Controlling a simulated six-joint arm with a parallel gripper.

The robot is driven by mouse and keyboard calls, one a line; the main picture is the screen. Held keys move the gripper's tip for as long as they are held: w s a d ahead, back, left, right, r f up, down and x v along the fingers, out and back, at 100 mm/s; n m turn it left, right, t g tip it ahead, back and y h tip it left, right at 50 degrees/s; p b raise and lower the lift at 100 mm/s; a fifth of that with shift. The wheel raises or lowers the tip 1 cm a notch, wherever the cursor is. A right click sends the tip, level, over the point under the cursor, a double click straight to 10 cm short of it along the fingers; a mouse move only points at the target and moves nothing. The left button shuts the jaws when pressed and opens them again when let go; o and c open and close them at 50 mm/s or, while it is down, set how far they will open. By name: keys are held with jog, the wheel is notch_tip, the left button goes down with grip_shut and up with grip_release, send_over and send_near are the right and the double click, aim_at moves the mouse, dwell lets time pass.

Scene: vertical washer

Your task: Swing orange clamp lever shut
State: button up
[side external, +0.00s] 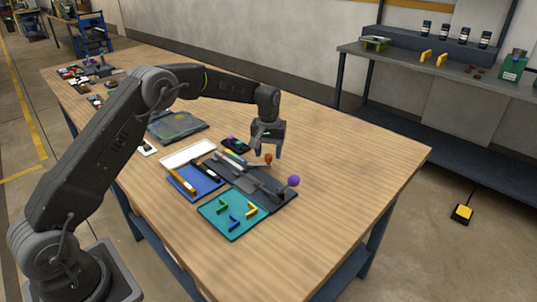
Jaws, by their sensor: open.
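An orange knob (268,158), which looks like the end of the orange clamp lever, stands at the far edge of a dark grey fixture (262,190) on the wooden table. My gripper (266,155) points down over that far edge. It is open, with its fingertips at about the height of the orange knob. The knob shows between or just in front of the fingers; I cannot tell whether they touch it. The lever's arm is too small to make out. A purple ball knob (293,181) stands at the fixture's right end.
A blue tray (207,187) with bar-shaped parts and a white tray (177,160) lie to the left. The table's right side (370,150) is clear.

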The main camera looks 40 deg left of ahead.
jog(key=shift+f, duration=0.65)
jog(key=shift+c, duration=0.5)
grip_shut()
